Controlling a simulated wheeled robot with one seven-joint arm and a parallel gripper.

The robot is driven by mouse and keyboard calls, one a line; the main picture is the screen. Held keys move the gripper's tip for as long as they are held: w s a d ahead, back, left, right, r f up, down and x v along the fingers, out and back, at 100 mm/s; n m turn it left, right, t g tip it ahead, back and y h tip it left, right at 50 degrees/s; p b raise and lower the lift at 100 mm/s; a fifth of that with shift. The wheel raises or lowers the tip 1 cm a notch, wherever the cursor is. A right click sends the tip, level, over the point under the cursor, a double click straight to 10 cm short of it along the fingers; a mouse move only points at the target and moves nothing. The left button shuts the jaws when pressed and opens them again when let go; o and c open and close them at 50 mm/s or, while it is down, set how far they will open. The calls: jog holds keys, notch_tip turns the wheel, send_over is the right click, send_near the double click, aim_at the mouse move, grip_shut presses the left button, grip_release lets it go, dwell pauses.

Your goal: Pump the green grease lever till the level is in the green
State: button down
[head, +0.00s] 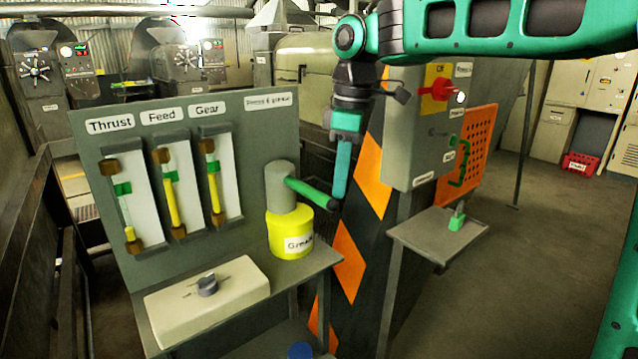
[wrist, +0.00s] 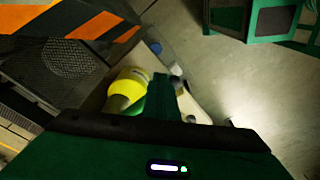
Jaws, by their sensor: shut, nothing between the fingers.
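The green grease lever (head: 310,192) slopes down to the right from the grey head of the yellow grease pot (head: 290,236); its dark tip is lowest. My gripper (head: 341,192) is shut and empty, its fingers pointing down beside the lever tip; whether they touch cannot be told. In the wrist view my gripper's fingers (wrist: 165,95) partly cover the yellow pot (wrist: 130,85) and the lever. The Thrust gauge (head: 122,205) shows yellow only near its bottom, below its green band.
A cream box with a grey knob (head: 207,285) sits on the bench (head: 318,262) before the gauges. An orange-striped post (head: 345,260) stands behind my gripper. Right of it are a control box with a red switch (head: 440,90) and a small shelf (head: 430,235).

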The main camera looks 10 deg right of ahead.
jog(key=shift+r, duration=0.1)
notch_tip(320, 180, up, 10)
jog(key=shift+d, duration=0.4)
dwell(0.6)
jog(key=shift+r, duration=0.1)
dwell(0.5)
jog(key=s+d+f+m+h, duration=0.1)
jog(key=s+d+f+m, duration=0.55)
jog(key=d+f, duration=0.2)
jog(key=s+d+f+m, duration=0.6)
jog(key=d+f+m, duration=0.15)
jog(key=d, duration=0.25)
jog(key=s+d+f+m, duration=0.3)
jog(key=s+d+f, duration=0.2)
jog(key=s, duration=0.3)
jog(key=s+d+f+m, duration=0.4)
jog(key=s+d+f, duration=0.1)
jog(key=s+f, duration=0.2)
jog(key=shift+s+d+g, duration=0.25)
jog(key=shift+s+g, duration=0.05)
jog(key=shift+s, duration=0.25)
